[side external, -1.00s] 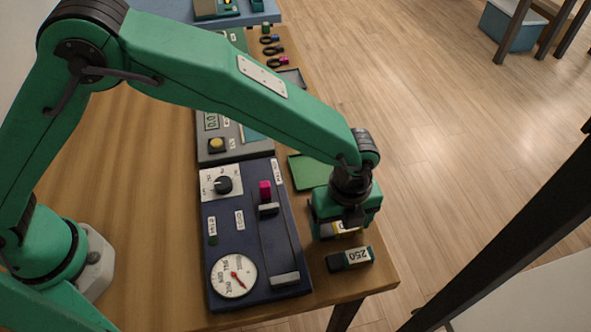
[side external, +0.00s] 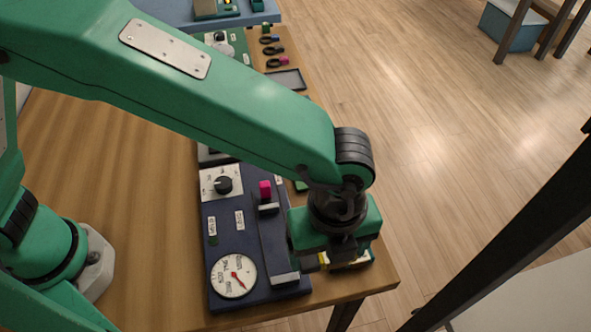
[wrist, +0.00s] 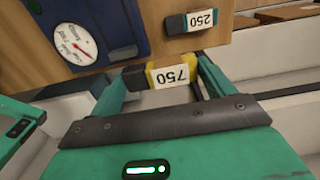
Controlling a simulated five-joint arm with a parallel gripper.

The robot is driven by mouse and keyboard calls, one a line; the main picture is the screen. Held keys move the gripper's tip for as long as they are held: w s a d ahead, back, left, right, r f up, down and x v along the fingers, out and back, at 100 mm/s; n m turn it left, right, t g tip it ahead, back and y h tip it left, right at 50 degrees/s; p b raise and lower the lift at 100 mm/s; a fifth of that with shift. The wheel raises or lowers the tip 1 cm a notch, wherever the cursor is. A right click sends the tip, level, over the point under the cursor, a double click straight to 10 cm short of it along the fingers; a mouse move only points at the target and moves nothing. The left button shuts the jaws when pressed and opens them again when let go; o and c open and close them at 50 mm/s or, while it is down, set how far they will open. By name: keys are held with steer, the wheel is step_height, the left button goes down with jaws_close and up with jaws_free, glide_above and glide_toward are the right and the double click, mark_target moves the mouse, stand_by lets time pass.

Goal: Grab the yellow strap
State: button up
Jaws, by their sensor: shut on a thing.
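My gripper (wrist: 160,82) is shut on a small yellow-and-dark block (wrist: 152,84) with a white label reading 750. The block sits between the two green fingers in the wrist view. In the side external view my gripper (side external: 338,258) is low over the near right corner of the table, just right of the dark blue panel. Only a bit of yellow (side external: 323,261) shows under it there; the fingertips are mostly hidden. I see no separate strap in these frames.
The blue panel (side external: 222,255) carries a dial, a knob and a slider with a pink handle. The table's right edge is close, with open floor beyond.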

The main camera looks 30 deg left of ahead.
steer(key=shift+s+d+r, duration=0.1)
steer(key=shift+s+r, duration=0.1)
steer(key=shift+s, duration=0.2)
stand_by(0.3)
